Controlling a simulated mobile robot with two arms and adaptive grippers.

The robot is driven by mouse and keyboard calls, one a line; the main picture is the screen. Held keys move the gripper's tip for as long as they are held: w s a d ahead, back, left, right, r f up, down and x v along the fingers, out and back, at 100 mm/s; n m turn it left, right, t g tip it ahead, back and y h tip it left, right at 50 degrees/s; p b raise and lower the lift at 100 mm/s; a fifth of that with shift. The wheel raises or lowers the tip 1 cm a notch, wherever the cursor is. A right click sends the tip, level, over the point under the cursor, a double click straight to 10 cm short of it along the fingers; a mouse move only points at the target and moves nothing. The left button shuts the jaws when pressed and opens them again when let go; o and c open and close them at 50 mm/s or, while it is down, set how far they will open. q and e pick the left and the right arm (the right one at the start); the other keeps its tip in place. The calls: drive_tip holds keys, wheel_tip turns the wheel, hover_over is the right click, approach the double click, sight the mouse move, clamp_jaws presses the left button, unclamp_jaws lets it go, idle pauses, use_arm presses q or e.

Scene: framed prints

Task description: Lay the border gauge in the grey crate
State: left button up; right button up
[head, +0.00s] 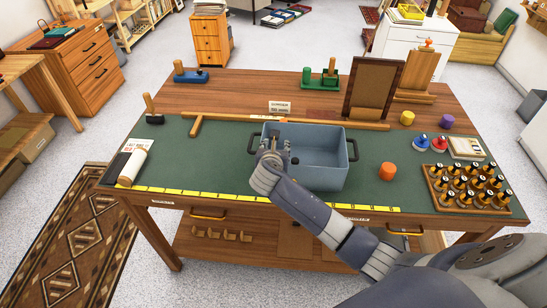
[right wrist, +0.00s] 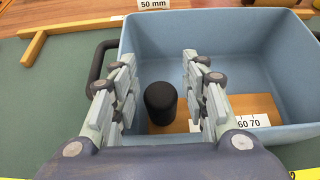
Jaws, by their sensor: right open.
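The blue-grey crate (head: 325,180) stands on the green mat at the middle of the bench; it fills much of the right wrist view (right wrist: 235,35). In the right wrist view a wooden border gauge (right wrist: 190,115) with a black knob and a white scale reading 60 70 lies low inside the crate, partly hidden by my fingers. My right gripper (head: 272,150) is over the crate's left part. In the right wrist view its fingers (right wrist: 163,95) are open, spread on either side of the knob and apart from it. My left gripper is not in view.
A wooden T-square (head: 300,121) lies behind the crate, near a 50 mm card (head: 280,107). An orange cylinder (head: 388,172) and a tray of bottles (head: 467,188) are to the right. A white roll (head: 132,166) lies left. The mat between roll and crate is largely clear.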

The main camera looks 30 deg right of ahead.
drive_tip(key=v, duration=1.1)
drive_tip(key=shift+b, duration=0.45)
drive_tip(key=shift+s+a+f, duration=0.1)
